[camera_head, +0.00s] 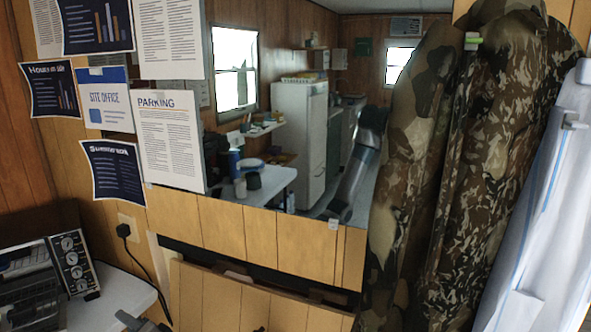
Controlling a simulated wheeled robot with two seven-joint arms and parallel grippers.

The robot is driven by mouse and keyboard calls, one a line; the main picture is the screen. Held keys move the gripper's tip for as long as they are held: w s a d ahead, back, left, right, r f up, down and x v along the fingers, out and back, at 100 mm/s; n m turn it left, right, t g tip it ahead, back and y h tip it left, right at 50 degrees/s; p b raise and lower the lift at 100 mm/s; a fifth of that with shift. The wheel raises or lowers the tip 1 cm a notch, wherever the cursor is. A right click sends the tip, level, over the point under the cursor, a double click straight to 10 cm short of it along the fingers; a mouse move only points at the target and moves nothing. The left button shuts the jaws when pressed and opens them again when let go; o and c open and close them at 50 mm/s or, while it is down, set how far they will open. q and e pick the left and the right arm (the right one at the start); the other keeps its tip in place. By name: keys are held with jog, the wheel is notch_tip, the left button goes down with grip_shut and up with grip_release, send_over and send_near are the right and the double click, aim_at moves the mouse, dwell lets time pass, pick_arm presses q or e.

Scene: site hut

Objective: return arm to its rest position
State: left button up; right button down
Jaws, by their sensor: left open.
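My left gripper (140,322) shows only in part at the bottom edge of the head view, left of the middle. It is a small dark grey shape beside the right end of the white counter. Its jaws are apart, and I see nothing held between them. Most of the gripper and its arm is below the picture. I cannot tell whether it touches the counter or the wood panel beside it. My right gripper is not in view.
A toaster oven (40,281) stands on the white counter (112,299) at the left. Camouflage jackets (455,170) and a white garment (545,215) hang at the right. A mirror-like pane (232,143) shows a room with a fridge. Wood panels (232,302) lie below it.

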pick_arm(q)
jog(key=s+d+f+m+h, duration=0.1)
jog(key=s+d+f+h, duration=0.3)
jog(key=f, duration=0.7)
jog(key=s+d+f+m+h, duration=0.1)
jog(key=s+d+f+h, duration=0.35)
jog(key=f, duration=0.65)
jog(key=s+d+f+m+h, duration=0.1)
jog(key=s+d+f+h, duration=0.1)
jog(key=s+d+f, duration=0.7)
jog(key=s+d+f+n+h, duration=0.1)
jog(key=s+d+f, duration=0.2)
jog(key=s+f, duration=0.2)
jog(key=s+d+f+n+g+h, duration=0.1)
jog(key=s+f, duration=0.4)
jog(key=s, duration=0.6)
jog(key=s+d+f+n+h, duration=0.2)
jog(key=s+d+f, duration=0.4)
jog(key=s, duration=0.3)
jog(key=shift+h, duration=0.75)
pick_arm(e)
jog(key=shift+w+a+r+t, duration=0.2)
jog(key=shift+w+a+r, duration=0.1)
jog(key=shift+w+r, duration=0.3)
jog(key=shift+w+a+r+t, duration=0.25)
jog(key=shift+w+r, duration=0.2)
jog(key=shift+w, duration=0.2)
